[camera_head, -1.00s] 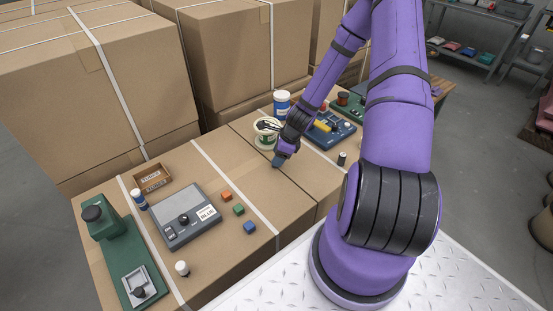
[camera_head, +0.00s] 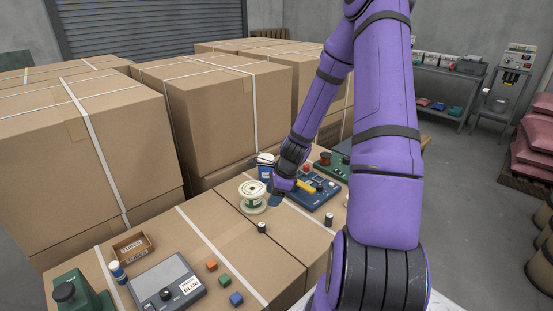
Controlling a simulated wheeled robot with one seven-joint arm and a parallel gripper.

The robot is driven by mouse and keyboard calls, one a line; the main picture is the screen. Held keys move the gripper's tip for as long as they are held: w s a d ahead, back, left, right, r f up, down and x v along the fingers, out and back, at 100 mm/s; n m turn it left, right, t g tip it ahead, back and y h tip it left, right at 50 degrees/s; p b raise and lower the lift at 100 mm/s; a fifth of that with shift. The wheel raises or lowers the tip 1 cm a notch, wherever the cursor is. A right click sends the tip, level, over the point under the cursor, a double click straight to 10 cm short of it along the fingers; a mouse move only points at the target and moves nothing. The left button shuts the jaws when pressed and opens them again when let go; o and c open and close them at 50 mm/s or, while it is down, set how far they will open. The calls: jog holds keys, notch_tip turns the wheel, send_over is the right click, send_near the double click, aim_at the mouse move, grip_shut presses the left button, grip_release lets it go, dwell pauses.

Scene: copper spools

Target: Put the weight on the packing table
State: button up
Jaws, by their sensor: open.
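A small dark cylinder with a pale top (camera_head: 262,228), which looks like a weight, stands upright on the strapped cardboard surface (camera_head: 235,235). A similar dark cylinder (camera_head: 329,219) stands farther right, beside my arm. I cannot tell for certain which is the task's weight. My gripper (camera_head: 276,200) is open, behind and right of the first cylinder and apart from it. It is close to the white-and-green spool (camera_head: 252,197); I cannot tell if they touch. No separate packing table is clearly seen; the work surface looks like strapped cartons.
A blue panel (camera_head: 317,192) and a blue-and-white jar (camera_head: 266,166) are near my gripper. A grey device (camera_head: 168,285), a small tray (camera_head: 132,248) and red, green and blue cubes (camera_head: 224,281) lie at front left. Large cartons (camera_head: 225,110) stand behind. Cardboard left of the first cylinder is bare.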

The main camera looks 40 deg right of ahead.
jog(key=s+a+r+n+h, duration=0.1)
jog(key=a+r+n, duration=0.35)
jog(key=r, duration=0.35)
jog(key=s+a+r+n, duration=0.2)
jog(key=a+r+n, duration=0.1)
jog(key=r+n, duration=0.3)
jog(key=s+a+r+n+h, duration=0.1)
jog(key=a+r+n, duration=0.25)
jog(key=r, duration=0.55)
jog(key=s+a+r+n+t, duration=0.1)
jog(key=s+a+r+n, duration=0.2)
jog(key=s+r+n, duration=0.2)
jog(key=s+a+r+n+t+h, duration=0.1)
jog(key=s+a+r+n, duration=0.2)
jog(key=s+r+n, duration=0.2)
jog(key=s+r, duration=0.3)
jog(key=s, duration=0.3)
jog(key=shift+o, duration=0.4)
jog(key=shift+s+r+n, duration=0.25)
jog(key=shift+s+n, duration=0.25)
jog(key=shift+s, duration=0.1)
jog(key=n+g+y, duration=0.2)
jog(key=n+y, duration=0.1)
jog(key=n, duration=0.6)
send_over(262, 224)
jog(key=s+d, duration=0.1)
notch_tip(262, 224, down, 45)
jog(key=shift+s+d+f, duration=0.1)
jog(key=shift+s, duration=0.05)
jog(key=shift+x, duration=2.65)
